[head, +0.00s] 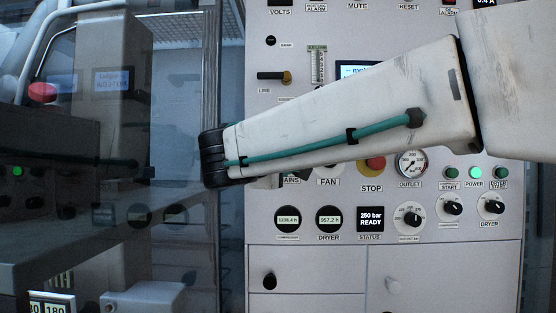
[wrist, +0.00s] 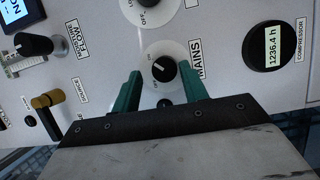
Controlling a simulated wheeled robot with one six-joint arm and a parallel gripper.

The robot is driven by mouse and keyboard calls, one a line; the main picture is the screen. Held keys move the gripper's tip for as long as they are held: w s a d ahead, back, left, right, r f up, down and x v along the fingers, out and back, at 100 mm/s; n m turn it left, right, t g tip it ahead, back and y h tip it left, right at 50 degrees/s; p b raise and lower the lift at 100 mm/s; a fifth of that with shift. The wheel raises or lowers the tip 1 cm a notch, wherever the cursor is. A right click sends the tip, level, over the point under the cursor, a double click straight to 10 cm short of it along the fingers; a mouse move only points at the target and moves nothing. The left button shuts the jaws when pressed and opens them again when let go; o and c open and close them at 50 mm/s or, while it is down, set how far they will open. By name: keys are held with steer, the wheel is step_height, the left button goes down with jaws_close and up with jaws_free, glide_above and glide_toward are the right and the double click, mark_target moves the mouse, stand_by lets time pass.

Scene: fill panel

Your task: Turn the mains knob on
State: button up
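The mains knob (wrist: 163,70) is a small round black knob with a white pointer line, on a pale round dial (wrist: 164,53) beside the MAINS label. In the wrist view its pointer leans to the upper left; the dial's small lettering is too small to read surely. My gripper (wrist: 161,76) is open, with one green finger on each side of the knob. Gaps show between the fingers and the knob, and I cannot tell how deep the fingers reach. In the head view my arm hides the knob, and only part of the MAINS label (head: 290,180) shows.
A red STOP button (head: 372,163) and the outlet gauge (head: 411,163) are right of the mains area. The compressor counter (wrist: 269,46) sits beside the knob in the wrist view. A brass-coloured knob (wrist: 46,101) and a black one (wrist: 35,45) stand out at left there.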

steer(key=shift+f, duration=0.15)
steer(key=shift+r, duration=0.35)
steer(key=o, duration=0.5)
steer(key=r, duration=0.1)
steer(key=s+r, duration=0.1)
steer(key=r, duration=0.1)
steer(key=shift+d+r, duration=0.15)
steer(key=shift+r, duration=0.1)
steer(key=s+d, duration=0.1)
steer(key=s, duration=0.3)
steer(key=s+d, duration=0.2)
steer(key=s, duration=0.3)
steer(key=s+d+r, duration=0.1)
steer(key=s, duration=0.4)
steer(key=shift+s+d, duration=0.15)
steer(key=shift+s, duration=0.1)
steer(key=c, duration=0.5)
